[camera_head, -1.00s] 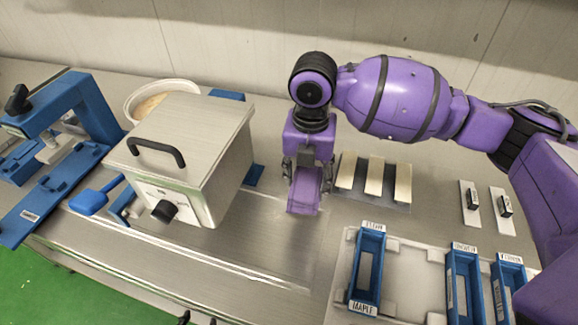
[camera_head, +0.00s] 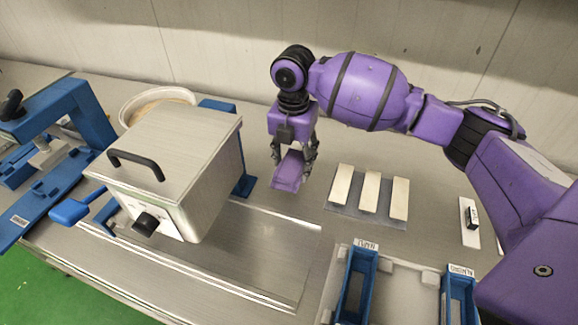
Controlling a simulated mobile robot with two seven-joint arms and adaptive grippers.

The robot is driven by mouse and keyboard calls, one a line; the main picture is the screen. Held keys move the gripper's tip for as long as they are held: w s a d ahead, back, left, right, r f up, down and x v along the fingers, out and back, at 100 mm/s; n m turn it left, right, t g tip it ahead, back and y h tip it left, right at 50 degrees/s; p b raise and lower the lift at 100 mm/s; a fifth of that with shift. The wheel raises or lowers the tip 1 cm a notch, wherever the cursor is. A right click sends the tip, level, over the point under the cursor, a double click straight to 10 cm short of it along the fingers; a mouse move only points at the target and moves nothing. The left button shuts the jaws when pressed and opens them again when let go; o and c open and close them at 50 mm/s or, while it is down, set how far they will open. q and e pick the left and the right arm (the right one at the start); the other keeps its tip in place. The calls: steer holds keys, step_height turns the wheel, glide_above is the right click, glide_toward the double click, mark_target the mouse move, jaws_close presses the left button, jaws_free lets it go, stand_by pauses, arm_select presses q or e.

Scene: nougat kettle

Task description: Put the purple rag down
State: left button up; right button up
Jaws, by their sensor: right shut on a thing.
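The purple rag (camera_head: 288,173) is a small folded piece between the fingers of my right gripper (camera_head: 292,157). The gripper points down and is shut on the rag. It is over the metal worktop, right of the kettle box and left of the pale bars. I cannot tell whether the rag touches the worktop. My left gripper is not in the head view.
The metal kettle box (camera_head: 175,165) with a black handle stands left of the gripper. Pale bars (camera_head: 370,190) lie on a grey plate to the right. Blue bins (camera_head: 357,290) stand at the lower right. A flat metal plate (camera_head: 250,245) lies in front, clear.

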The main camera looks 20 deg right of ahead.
mark_target(296, 150)
steer(key=w+f, duration=0.1)
steer(key=f, duration=0.1)
steer(key=w+d+f, duration=0.1)
steer(key=w+f, duration=0.1)
steer(key=w+d+f, duration=0.1)
steer(key=f, duration=0.1)
steer(key=shift+w, duration=0.3)
steer(key=shift+d+f, duration=0.1)
steer(key=shift+f, duration=1.45)
steer(key=shift+f+b, duration=0.15)
steer(key=shift+b, duration=0.15)
steer(key=o, duration=1)
steer(key=shift+o, duration=0.2)
step_height(296, 150, up, 12)
steer(key=shift+r, duration=0.2)
steer(key=shift+f, duration=0.1)
